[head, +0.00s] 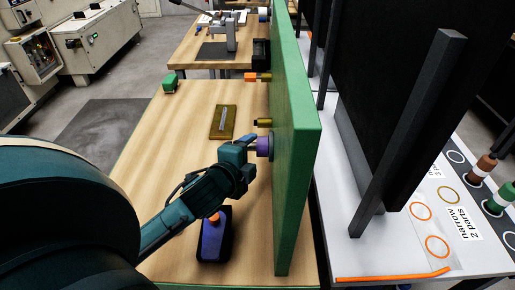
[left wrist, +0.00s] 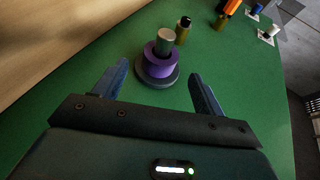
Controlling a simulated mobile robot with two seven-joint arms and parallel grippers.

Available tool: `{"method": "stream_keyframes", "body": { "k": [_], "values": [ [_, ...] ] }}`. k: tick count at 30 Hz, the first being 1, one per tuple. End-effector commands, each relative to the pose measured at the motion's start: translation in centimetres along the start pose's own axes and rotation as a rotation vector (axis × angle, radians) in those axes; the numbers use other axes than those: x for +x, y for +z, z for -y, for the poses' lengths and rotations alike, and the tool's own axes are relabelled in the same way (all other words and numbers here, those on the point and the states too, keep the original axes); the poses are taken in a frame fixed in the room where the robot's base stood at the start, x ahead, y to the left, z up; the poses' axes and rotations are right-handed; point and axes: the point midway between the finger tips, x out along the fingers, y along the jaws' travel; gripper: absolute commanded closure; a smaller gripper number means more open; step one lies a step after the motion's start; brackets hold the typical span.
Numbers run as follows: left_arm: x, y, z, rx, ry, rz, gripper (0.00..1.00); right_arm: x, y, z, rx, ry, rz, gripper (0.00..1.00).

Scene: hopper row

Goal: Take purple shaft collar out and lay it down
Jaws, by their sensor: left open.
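The purple shaft collar (left wrist: 161,62) sits around a grey peg (left wrist: 167,37) with a dark round flange at its base, on the green panel (left wrist: 230,100). In the head view the purple collar (head: 264,146) shows on the left face of the upright green panel (head: 297,150). My left gripper (head: 250,141) is at the collar in the head view. In the left wrist view its two blue fingers (left wrist: 155,80) are spread on either side of the collar, apart from it, with nothing between them held. My right gripper is not in view.
Other pegs stick out of the panel, one with a yellow-brown part (head: 263,122) and one with an orange part (head: 251,77). A dark blue bin (head: 214,235), a brass-coloured tray (head: 222,122) and a green block (head: 170,82) are on the wooden bench (head: 190,105). Bare wood lies left of the tray.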

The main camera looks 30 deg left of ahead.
Motion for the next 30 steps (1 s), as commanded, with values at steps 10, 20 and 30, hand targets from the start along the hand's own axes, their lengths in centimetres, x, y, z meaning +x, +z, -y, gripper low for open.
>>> {"method": "stream_keyframes", "body": {
  "k": [10, 20, 30],
  "values": [
    [4.9, 0.0, 0.0, -0.001, 0.0, 0.0, 0.29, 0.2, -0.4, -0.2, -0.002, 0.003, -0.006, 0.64],
    [5.5, 0.0, 0.0, -0.001, 0.0, -0.001, 0.29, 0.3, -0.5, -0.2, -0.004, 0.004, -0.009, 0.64],
    [5.5, 0.0, 0.0, -0.001, 0.0, -0.001, 0.51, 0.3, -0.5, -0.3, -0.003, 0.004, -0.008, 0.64]
  ]
}}
